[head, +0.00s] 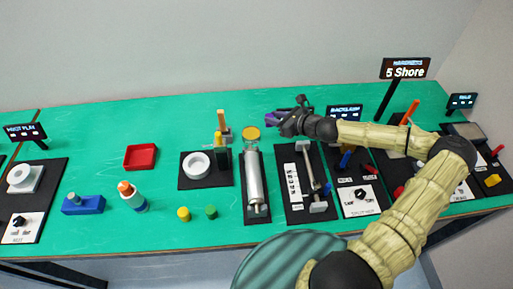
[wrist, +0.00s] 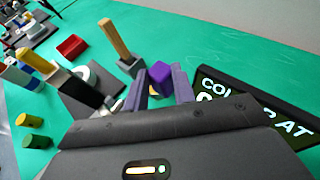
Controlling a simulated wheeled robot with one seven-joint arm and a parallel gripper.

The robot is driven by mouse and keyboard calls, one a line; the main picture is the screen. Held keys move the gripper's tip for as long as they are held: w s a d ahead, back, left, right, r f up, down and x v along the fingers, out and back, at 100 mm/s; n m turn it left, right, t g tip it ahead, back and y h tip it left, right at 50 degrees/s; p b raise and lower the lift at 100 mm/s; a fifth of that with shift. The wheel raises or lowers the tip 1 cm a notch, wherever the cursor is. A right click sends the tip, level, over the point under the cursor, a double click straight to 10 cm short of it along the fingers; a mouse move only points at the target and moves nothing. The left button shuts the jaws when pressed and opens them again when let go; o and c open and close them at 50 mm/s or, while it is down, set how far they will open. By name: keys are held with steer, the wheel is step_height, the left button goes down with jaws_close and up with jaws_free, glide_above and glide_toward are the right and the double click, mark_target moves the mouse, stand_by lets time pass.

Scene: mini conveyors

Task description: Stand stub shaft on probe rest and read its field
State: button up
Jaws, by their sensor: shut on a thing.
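My gripper (head: 274,121) is above the back middle of the green table in the head view. In the wrist view its fingers (wrist: 158,88) are closed on a purple piece (wrist: 160,73), whose squarish end shows between them. I cannot tell for certain that this is the stub shaft; its lower part is hidden. At the far right a dark station with a grey plate (head: 466,130) stands before a small display (head: 461,101). Its text is too small to read surely, and I cannot make out which part is the probe rest.
A hardness display (head: 405,70) reads 5 Shore. A backlash display (head: 345,112) stands right of my gripper, and several dark stations line the right side. A red tray (head: 141,157), a blue block (head: 83,205) and a silver cylinder (head: 254,180) stand left. My arm spans the right side.

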step_height(320, 180, down, 6)
steer(key=shift+r+p, duration=0.15)
steer(key=shift+p, duration=0.25)
steer(key=shift+f+p, duration=0.35)
steer(key=shift+f, duration=1.75)
steer(key=shift+f, duration=0.1)
steer(key=o, duration=1)
steer(key=b+v, duration=0.2)
steer(key=v, duration=1)
steer(key=shift+r, duration=0.2)
